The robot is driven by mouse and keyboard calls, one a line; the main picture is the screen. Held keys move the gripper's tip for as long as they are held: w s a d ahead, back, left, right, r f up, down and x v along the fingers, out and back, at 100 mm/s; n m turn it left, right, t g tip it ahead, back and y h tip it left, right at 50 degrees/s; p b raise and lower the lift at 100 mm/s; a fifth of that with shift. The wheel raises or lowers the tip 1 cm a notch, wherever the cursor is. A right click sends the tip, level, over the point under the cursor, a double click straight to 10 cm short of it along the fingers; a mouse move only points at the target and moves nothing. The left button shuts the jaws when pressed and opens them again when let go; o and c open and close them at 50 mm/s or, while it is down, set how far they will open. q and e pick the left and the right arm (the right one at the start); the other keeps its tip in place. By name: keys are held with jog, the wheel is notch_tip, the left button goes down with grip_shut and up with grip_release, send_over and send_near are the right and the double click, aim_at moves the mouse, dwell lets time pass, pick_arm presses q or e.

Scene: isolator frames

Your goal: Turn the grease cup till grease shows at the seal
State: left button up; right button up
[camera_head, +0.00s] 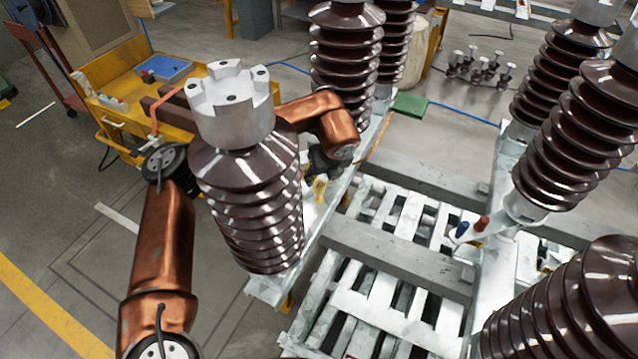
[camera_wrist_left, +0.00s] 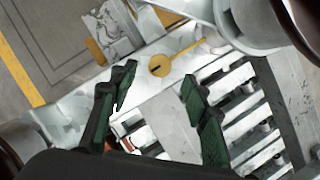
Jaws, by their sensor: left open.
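The grease cup appears to be the round brass piece (camera_wrist_left: 160,69) on the pale metal beam in the left wrist view. It has a dark slot in its face, and a thin yellow strip runs from it to the upper right. In the head view a small yellow piece (camera_head: 320,187) shows just below my left gripper (camera_head: 321,168); it may be the same cup. In the wrist view my left gripper (camera_wrist_left: 158,88) is open, its dark green-padded fingers apart with the brass piece beyond and between them. I cannot see contact or any grease at a seal. My right gripper is out of view.
A large brown ribbed insulator (camera_head: 250,205) with a grey metal cap stands in front of my left forearm. More insulators (camera_head: 347,50) stand behind and to the right. A slatted pale frame (camera_head: 400,255) lies at lower centre. A yellow cart (camera_head: 120,90) stands at upper left.

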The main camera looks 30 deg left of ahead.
aim_at(319, 184)
pick_arm(q)
jog(key=b+x, duration=0.1)
jog(key=x, duration=0.4)
jog(key=shift+a+f, duration=0.1)
jog(key=shift+f, duration=0.25)
jog(key=shift+w+a+f+b, duration=0.25)
jog(key=shift+f+b, duration=0.1)
jog(key=shift+f, duration=0.15)
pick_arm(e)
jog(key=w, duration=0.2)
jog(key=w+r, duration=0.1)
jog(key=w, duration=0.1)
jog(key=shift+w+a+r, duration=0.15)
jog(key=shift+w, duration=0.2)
pick_arm(q)
jog(key=shift+d, duration=0.1)
jog(key=shift+c, duration=0.2)
jog(key=c, duration=1.1)
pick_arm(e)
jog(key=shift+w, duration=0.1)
